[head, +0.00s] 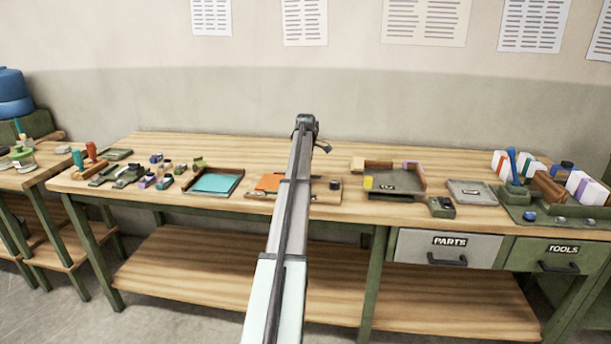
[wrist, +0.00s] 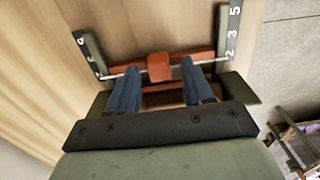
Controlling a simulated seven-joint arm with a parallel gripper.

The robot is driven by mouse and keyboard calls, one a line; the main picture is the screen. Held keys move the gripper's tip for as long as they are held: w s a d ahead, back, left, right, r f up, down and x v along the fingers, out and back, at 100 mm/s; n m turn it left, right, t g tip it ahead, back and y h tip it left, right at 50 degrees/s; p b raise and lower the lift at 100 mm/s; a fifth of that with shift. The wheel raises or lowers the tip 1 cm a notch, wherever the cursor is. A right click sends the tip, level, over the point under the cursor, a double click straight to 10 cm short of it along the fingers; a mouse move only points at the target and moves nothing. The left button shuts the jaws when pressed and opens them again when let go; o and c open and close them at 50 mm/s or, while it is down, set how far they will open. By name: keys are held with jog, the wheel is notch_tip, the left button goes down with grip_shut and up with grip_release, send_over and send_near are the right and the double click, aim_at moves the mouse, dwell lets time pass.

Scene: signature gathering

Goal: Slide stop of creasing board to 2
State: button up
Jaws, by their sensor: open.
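In the wrist view, the creasing board's wooden face (wrist: 160,25) lies between two dark green side strips with white numbers. The right strip (wrist: 231,30) shows 2, 3 and 5. The red-brown stop (wrist: 160,67) is a crossbar with a raised middle block. Its right end is close to the 2 and 3 marks; the exact reading is unclear. My gripper (wrist: 161,66) is open, with a blue finger on either side of the block and visible gaps. In the head view, my arm covers part of a wooden board (head: 326,190); my fingers are hidden.
On the bench (head: 150,145), a teal-lined tray (head: 214,182) stands left of the board and a grey tray (head: 397,181) stands right. Several stamps and small blocks lie farther left. A tool tray (head: 560,214) is at the far right.

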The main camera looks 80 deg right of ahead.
notch_tip(320, 180, up, 14)
jog(key=shift+f, duration=0.2)
dwell(0.8)
